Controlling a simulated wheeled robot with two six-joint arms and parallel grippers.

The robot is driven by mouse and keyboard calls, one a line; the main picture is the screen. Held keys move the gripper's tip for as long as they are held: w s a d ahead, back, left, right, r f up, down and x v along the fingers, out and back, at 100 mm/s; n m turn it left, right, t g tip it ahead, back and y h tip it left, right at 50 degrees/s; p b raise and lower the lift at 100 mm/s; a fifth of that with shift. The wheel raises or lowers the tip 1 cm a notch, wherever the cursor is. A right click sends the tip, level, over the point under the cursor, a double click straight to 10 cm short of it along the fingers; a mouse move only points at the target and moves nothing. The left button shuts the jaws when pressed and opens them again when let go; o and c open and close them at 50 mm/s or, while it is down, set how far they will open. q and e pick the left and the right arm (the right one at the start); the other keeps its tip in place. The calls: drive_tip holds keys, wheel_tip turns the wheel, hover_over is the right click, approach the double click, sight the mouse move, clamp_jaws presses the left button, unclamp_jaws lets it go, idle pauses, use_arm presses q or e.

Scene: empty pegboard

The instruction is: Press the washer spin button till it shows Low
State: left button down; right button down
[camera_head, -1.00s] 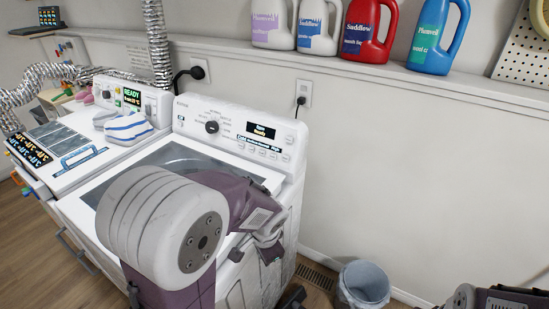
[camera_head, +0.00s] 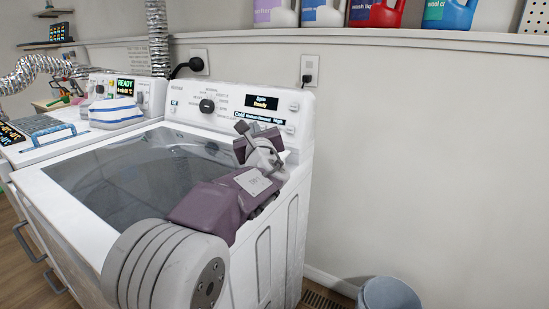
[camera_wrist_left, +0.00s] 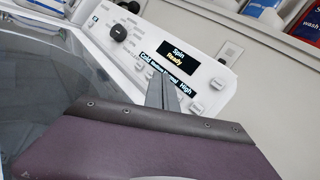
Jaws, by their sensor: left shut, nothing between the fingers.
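The white washer (camera_head: 300,180) has a control panel at its back with a dark knob (camera_head: 207,106). Its display (camera_head: 262,102) reads "Spin" and "Ready"; it also shows in the left wrist view (camera_wrist_left: 178,52). Below it a dark label strip (camera_head: 258,118) shows Cold, a middle word and High. My left gripper (camera_head: 242,127) is shut and empty, in front of the panel below the strip. In the left wrist view its dark fingers (camera_wrist_left: 161,94) overlap the lower panel and hide part of the button row. I cannot tell whether they touch it. My right gripper is out of view.
A second machine (camera_head: 125,87) with a "READY" display and a folded striped cloth (camera_head: 116,113) stands at left. A power outlet (camera_head: 309,70) is on the wall. Detergent bottles (camera_head: 374,12) line the shelf above. A bin (camera_head: 390,293) stands on the floor at right.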

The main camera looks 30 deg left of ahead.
use_arm(q)
drive_tip(key=shift+a+f+b, duration=0.2)
drive_tip(key=shift+f+b, duration=0.1)
drive_tip(key=shift+f, duration=0.25)
drive_tip(key=shift+r, duration=0.1)
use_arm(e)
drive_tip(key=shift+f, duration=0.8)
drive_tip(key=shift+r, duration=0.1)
